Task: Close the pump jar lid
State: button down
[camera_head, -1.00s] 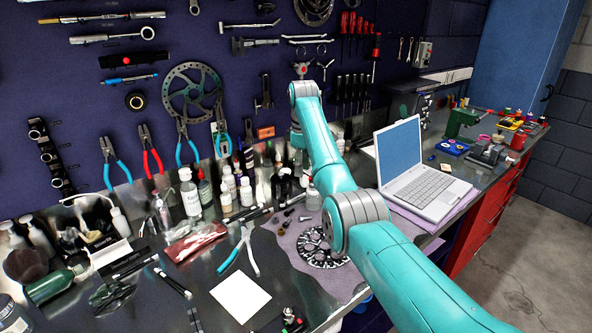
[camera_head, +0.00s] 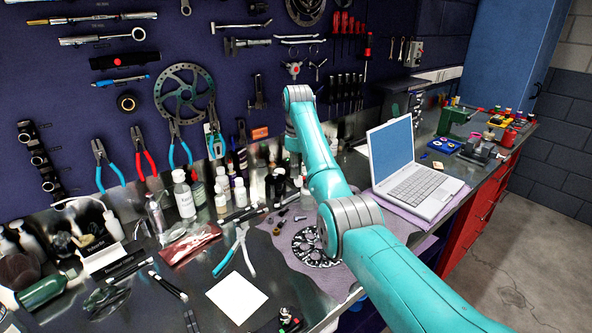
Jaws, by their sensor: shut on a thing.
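My arm (camera_head: 322,165) reaches from the lower right to the crowded back of the bench, its far joint (camera_head: 298,94) raised before the pegboard. Its wrist bends down behind the forearm toward dark bottles. I cannot make out my gripper or its fingers there, nor anything held. No pump jar lid can be singled out. A clear bottle with a pump-like top (camera_head: 156,216) stands at the back left. Small white bottles (camera_head: 240,194) stand further right, near the wrist.
An open laptop (camera_head: 410,172) stands right of my arm. Pliers (camera_head: 238,252), a white card (camera_head: 237,297) and a purple cloth (camera_head: 285,242) with a round metal part (camera_head: 315,247) lie on the bench. Tools hang on the pegboard (camera_head: 230,100).

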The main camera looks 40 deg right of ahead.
aim_at(298, 183)
jog(key=shift+s, duration=0.1)
jog(key=t, duration=0.1)
jog(key=s+d+t+y, duration=0.1)
jog(key=shift+s+d+t+y, duration=0.1)
jog(key=shift+s+t+y, duration=0.2)
jog(key=s+t+y, duration=0.1)
jog(key=d+t+y, duration=0.1)
jog(key=t, duration=0.1)
jog(key=shift+s+f, duration=0.15)
jog(key=shift+s, duration=0.2)
jog(key=s+t+y, duration=0.1)
jog(key=t, duration=0.1)
jog(key=d+f+t+y, duration=0.1)
jog(key=t, duration=0.1)
jog(key=shift+s+f, duration=0.1)
jog(key=shift+s, duration=0.3)
jog(key=shift+s+d+f+t+y, duration=0.25)
jog(key=shift+f+t+y, duration=0.1)
jog(key=shift+t+y, duration=0.3)
jog(key=shift+s+d+f+t+y, duration=0.1)
jog(key=shift+s+f+t+y, duration=0.25)
jog(key=shift+t, duration=0.5)
jog(key=shift+w, duration=0.1)
